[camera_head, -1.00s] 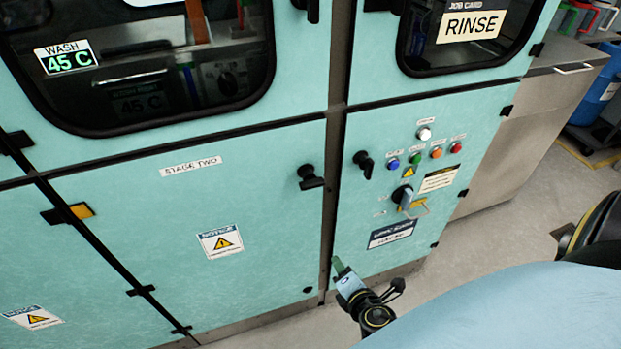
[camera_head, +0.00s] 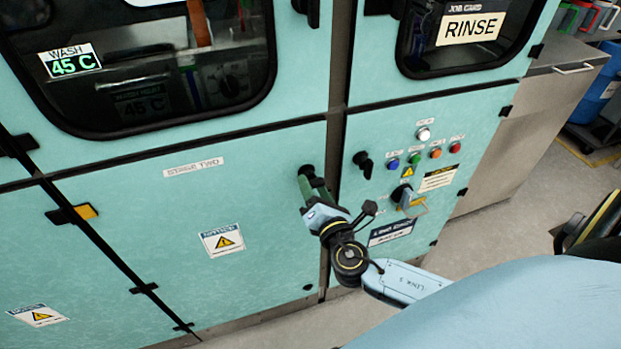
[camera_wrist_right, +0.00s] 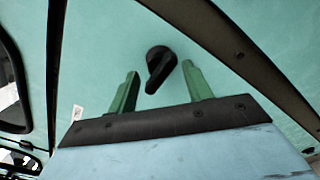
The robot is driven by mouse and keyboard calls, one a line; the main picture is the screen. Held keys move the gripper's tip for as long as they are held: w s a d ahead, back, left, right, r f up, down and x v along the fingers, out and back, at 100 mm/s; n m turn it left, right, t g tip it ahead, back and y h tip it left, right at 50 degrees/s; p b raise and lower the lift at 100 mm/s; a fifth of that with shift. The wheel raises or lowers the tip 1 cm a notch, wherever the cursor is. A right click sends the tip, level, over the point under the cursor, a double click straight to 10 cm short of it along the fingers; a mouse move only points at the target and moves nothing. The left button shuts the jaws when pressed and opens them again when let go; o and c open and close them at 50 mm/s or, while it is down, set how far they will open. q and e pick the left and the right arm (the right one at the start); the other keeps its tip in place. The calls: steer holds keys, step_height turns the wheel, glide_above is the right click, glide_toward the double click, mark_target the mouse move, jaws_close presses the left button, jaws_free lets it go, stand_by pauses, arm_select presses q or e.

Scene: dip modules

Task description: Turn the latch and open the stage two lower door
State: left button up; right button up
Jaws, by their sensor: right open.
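The stage two lower door (camera_head: 140,235) is a teal panel with a "STAGE TWO" label (camera_head: 193,168) and appears closed. Its black latch (camera_head: 306,170) sits near the upper right edge, partly hidden by my right gripper (camera_head: 313,188) in the head view. In the right wrist view, the black latch (camera_wrist_right: 158,66) shows a round hub with a short handle pointing down and slightly left. The green fingers of my right gripper (camera_wrist_right: 160,88) are open, one on each side of the latch handle, with gaps on both sides. My left gripper is not in view.
To the right, a panel holds another black latch (camera_head: 363,164), coloured buttons (camera_head: 415,159) and a rotary switch with a tag (camera_head: 403,195). Windowed upper doors (camera_head: 150,65) are above. The floor (camera_head: 500,250) at the right is clear.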

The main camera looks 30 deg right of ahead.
steer(key=shift+x, duration=1.55)
jaws_close()
steer(key=shift+s+a+f, duration=0.1)
steer(key=shift+s, duration=0.05)
